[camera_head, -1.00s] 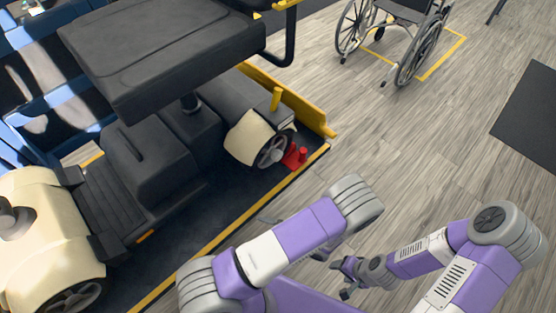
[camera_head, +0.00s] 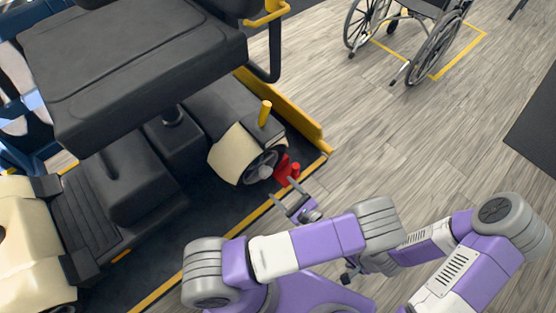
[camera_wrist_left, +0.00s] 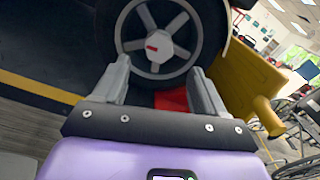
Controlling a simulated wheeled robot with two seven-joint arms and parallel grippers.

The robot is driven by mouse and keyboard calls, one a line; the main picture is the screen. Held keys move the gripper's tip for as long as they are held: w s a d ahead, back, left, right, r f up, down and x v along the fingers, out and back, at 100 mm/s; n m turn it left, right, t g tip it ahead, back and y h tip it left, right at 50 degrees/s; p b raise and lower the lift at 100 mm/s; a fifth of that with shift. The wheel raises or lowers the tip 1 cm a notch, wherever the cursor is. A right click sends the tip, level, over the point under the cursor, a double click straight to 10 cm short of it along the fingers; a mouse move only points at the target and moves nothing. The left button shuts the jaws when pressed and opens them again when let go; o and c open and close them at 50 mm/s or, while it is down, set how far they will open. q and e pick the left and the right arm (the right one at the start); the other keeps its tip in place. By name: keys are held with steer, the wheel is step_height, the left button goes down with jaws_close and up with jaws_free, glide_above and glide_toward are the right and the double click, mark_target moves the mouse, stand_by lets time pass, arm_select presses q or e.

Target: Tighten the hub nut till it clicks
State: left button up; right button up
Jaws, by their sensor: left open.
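The scooter's rear wheel (camera_head: 260,166) sits under a cream fender. In the left wrist view its grey spoked rim (camera_wrist_left: 135,22) faces me, with a hub (camera_wrist_left: 157,47) bearing a small red mark at its centre. The hub nut is too small to make out apart from the hub. My left gripper (camera_head: 284,192) is open and empty, short of the wheel on its outer side. In the wrist view its fingers (camera_wrist_left: 160,80) stand to either side below the hub, not touching it. My right gripper (camera_head: 349,276) is mostly hidden behind the left arm.
A red block (camera_head: 287,168) stands against the wheel, also low between the fingers in the wrist view (camera_wrist_left: 172,100). A yellow rail (camera_head: 300,122) and upright yellow post (camera_head: 265,113) stand beside the wheel. A wheelchair (camera_head: 415,35) is at the back right. Wooden floor is clear between.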

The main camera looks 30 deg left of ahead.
mark_target(268, 174)
arm_select(q)
steer(key=b+x, duration=0.1)
steer(key=x, duration=0.6)
steer(key=shift+a, duration=0.3)
steer(key=shift+r, duration=0.1)
steer(key=c, duration=1.1)
steer(key=shift+o, duration=0.2)
